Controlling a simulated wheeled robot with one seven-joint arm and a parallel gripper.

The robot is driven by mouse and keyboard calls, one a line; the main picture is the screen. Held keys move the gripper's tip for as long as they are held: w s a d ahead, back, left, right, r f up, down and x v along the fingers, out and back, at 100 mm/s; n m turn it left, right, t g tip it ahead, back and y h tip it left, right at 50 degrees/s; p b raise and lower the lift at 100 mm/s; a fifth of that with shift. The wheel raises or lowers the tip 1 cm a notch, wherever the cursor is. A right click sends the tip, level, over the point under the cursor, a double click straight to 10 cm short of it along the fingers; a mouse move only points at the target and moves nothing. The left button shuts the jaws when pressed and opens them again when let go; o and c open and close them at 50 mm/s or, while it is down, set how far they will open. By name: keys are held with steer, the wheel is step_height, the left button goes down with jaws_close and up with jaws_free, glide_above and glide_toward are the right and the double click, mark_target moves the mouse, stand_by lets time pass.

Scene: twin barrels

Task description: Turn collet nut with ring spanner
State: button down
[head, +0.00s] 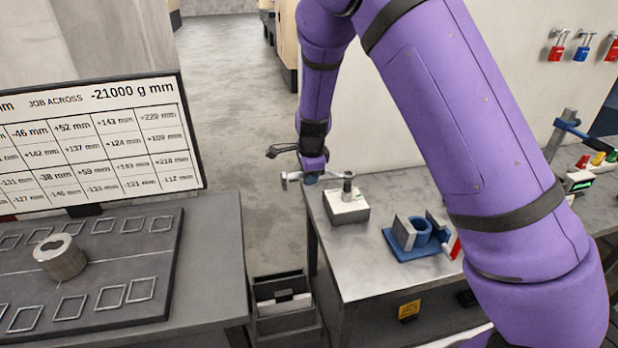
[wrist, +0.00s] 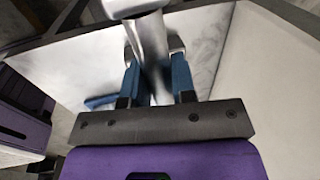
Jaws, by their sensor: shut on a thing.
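My gripper (head: 312,174) is shut on a silver ring spanner (head: 333,176), which lies level across it. In the wrist view, the spanner's shank (wrist: 152,45) runs between the two blue fingers (wrist: 157,78). One end of the spanner sticks out to the left of my gripper. The right end reaches the top of a short metal post with the collet nut (head: 348,183), standing on a white block (head: 346,206). I cannot tell whether the ring sits around the nut or just above it. The gripper partly hides the spanner's middle.
The block stands near the left edge of a metal bench (head: 390,275). A blue fixture (head: 418,238) with grey jaws is to its right. A dark board (head: 95,262) with a metal cylinder (head: 60,258) lies on the left table. A floor gap separates the tables.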

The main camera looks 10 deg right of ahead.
steer(key=shift+r, duration=1.45)
